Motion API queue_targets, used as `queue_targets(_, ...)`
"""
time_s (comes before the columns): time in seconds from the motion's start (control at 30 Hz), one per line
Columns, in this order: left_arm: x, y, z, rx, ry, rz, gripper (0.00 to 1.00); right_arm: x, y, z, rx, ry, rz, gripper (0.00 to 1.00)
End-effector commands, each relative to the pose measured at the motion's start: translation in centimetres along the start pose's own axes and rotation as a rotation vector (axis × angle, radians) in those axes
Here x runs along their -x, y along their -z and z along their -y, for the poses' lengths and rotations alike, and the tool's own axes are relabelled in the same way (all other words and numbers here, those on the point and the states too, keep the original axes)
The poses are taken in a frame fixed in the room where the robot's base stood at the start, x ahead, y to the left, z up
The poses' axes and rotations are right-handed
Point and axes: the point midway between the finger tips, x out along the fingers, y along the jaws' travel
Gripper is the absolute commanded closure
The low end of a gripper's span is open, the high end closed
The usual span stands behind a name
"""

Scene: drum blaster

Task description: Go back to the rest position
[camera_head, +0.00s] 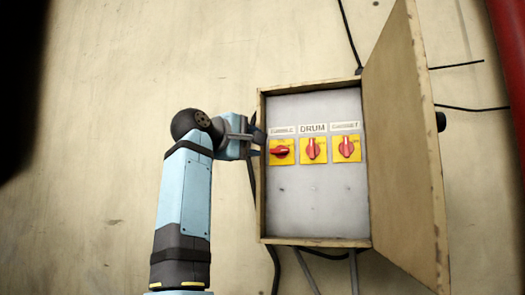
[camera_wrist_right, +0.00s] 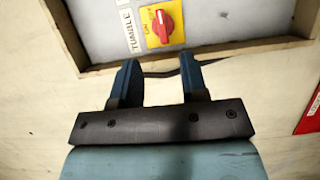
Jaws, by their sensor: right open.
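My right gripper (camera_head: 259,144) is at the left edge of the open switch box (camera_head: 316,210), beside the leftmost switch. In the right wrist view its two fingers (camera_wrist_right: 158,78) are apart with nothing between them, just outside the box's wooden rim. The leftmost red switch (camera_head: 282,151), labelled TUMBLE in the wrist view (camera_wrist_right: 163,24), has its handle lying sideways in the head view. The DRUM switch (camera_head: 313,149) and the right switch (camera_head: 346,149) have upright handles. The right label is blurred. My left gripper is not in view.
The box's wooden door (camera_head: 403,130) stands open to the right. Black cables (camera_head: 350,35) run above, below and right of the box. A red object (camera_head: 510,60) is at the right edge. The pale wall (camera_head: 110,100) left of my arm is mostly clear.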

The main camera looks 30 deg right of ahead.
Motion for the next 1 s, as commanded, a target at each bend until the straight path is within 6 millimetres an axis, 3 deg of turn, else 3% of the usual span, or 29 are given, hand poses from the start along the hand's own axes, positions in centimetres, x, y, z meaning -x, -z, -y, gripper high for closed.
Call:
queue_targets(0.67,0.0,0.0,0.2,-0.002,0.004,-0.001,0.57,0.1,0.2,0.6,0.023,-0.01,0.009,0.6)
queue_targets(0.77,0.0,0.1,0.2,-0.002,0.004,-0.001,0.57,-1.0,0.8,2.7,0.12,-0.056,0.046,0.6)
queue_targets(0.87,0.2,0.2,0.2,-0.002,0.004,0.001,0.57,-2.5,1.7,6.4,0.312,-0.145,0.115,0.6)
queue_targets(1.0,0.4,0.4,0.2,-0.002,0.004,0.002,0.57,-4.0,2.9,12.9,0.67,-0.31,0.233,0.6)
